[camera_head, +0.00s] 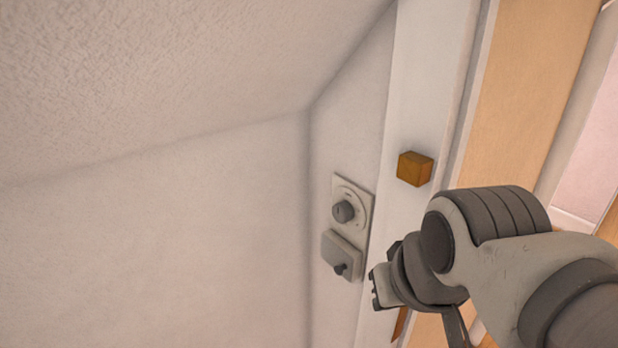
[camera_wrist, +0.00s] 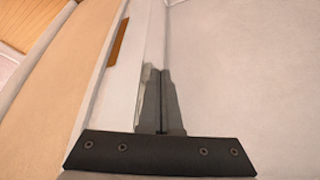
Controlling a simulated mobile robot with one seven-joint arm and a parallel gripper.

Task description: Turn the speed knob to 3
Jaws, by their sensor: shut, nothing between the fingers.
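The speed knob (camera_head: 343,211) is a dark grey round knob on a pale square plate (camera_head: 357,192) with dial marks, fixed to the narrow wall in the head view. The marks are too small to read, so its setting cannot be told. My gripper (camera_head: 376,288) is to the right of and below the knob, apart from it. In the wrist view my gripper's two fingers (camera_wrist: 163,76) are together with nothing between them. The knob cannot be made out in the wrist view.
A grey box with a small dark switch (camera_head: 341,256) sits just below the knob plate. An orange-brown block (camera_head: 415,168) sticks out from the white frame (camera_head: 425,80) at the right. A sloped ceiling (camera_head: 150,80) comes down at the left. The wall left of the knob is bare.

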